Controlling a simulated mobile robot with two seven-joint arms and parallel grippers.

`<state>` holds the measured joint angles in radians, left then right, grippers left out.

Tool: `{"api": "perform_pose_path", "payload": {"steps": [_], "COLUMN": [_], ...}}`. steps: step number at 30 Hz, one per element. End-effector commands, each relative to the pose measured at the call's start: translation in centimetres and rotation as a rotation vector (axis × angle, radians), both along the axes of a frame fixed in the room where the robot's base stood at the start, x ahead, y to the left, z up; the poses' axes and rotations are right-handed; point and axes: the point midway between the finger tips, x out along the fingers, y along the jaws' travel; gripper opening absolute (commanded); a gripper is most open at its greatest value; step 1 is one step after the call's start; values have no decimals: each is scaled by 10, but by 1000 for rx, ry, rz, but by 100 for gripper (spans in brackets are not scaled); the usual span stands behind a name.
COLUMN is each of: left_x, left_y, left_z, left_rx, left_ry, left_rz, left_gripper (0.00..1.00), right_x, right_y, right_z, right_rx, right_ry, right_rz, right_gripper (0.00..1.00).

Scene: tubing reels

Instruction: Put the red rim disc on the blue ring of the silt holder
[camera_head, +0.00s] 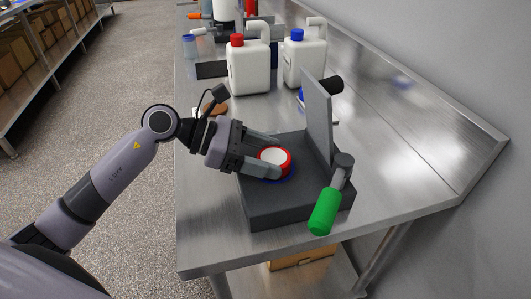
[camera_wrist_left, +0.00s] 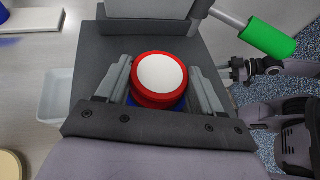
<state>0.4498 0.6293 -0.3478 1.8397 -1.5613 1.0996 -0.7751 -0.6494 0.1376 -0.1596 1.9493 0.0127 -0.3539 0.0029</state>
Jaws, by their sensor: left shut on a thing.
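The red rim disc (camera_head: 274,160) has a white top and a red edge. My left gripper (camera_head: 268,160) is shut on it, with one finger on each side. In the left wrist view the disc (camera_wrist_left: 160,80) sits between the fingers of the left gripper (camera_wrist_left: 160,88). The blue ring (camera_head: 283,178) shows as a thin blue edge just under the disc, on the dark grey block of the silt holder (camera_head: 270,212). The disc hides most of the ring, and I cannot tell whether they touch. My right gripper is not in view.
The holder has an upright grey plate (camera_head: 318,120) behind the disc and a green handle (camera_head: 325,212) at its front right. Two white jugs, one with a red cap (camera_head: 248,68) and one with a blue cap (camera_head: 304,60), stand further back. The right of the steel table (camera_head: 420,165) is clear.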

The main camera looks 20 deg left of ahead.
Motion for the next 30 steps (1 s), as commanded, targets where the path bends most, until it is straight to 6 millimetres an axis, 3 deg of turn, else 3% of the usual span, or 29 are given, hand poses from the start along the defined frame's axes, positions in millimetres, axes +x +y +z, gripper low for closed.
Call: {"api": "perform_pose_path", "payload": {"steps": [11, 12, 13, 14, 26, 30], "left_x": [0, 0, 0, 0, 0, -6], "left_y": [0, 0, 0, 0, 0, 20], "left_z": [-5, -3, -3, -3, 3, 6], "left_rx": [-1, 0, 0, 0, -1, 3], "left_ry": [-1, -1, -1, -1, 0, 0], "left_rz": [0, 0, 0, 0, 0, 3], "left_gripper": [37, 80, 90, 92, 92, 92], "right_x": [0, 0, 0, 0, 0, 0], "right_y": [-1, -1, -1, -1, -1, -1], "right_z": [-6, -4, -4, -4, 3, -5], "right_rx": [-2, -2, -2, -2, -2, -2], "right_ry": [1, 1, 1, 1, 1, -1], "right_rz": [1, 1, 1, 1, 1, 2], "right_gripper": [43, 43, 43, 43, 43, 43]}}
